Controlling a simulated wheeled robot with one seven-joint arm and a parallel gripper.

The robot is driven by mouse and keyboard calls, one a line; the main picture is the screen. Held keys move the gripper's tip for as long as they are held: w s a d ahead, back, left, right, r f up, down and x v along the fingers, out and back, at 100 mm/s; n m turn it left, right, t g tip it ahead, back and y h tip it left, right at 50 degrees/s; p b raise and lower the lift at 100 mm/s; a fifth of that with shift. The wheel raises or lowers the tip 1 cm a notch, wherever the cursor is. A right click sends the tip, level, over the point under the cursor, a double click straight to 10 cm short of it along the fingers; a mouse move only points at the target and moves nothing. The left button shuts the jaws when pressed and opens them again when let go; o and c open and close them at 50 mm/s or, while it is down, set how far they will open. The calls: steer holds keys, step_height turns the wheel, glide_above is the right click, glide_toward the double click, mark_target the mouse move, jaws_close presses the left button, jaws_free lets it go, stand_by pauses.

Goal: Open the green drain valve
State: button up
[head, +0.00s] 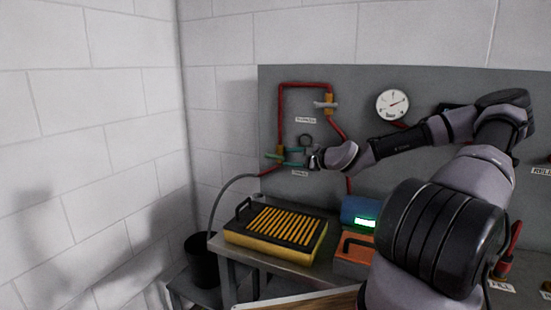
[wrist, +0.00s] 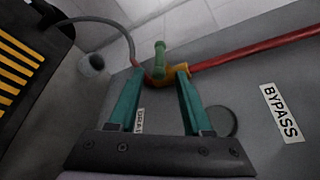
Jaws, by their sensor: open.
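The green drain valve handle (wrist: 160,57) stands out from an orange valve body (wrist: 178,73) on a red pipe. In the wrist view it lies just beyond my fingertips, between their lines. My gripper (wrist: 160,76) has two teal fingers, spread apart with nothing between them. In the head view my gripper (head: 282,154) is at the left of the grey panel, by the orange drain valve body and above the DRAIN label (head: 300,173). The fingers overlap the valve there, so I cannot tell whether they touch the handle.
A bypass valve (head: 326,104) sits higher on the red pipe. A round gauge (head: 392,105) is to its right. A yellow-and-black slatted case (head: 275,232) and an orange box (head: 354,252) are on the bench below. A grey hose (head: 217,200) hangs towards a dark bucket (head: 201,262).

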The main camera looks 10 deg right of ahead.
mark_target(280, 157)
steer(key=x, duration=0.7)
steer(key=shift+w+a+f, duration=0.2)
steer(key=shift+w, duration=0.1)
jaws_close()
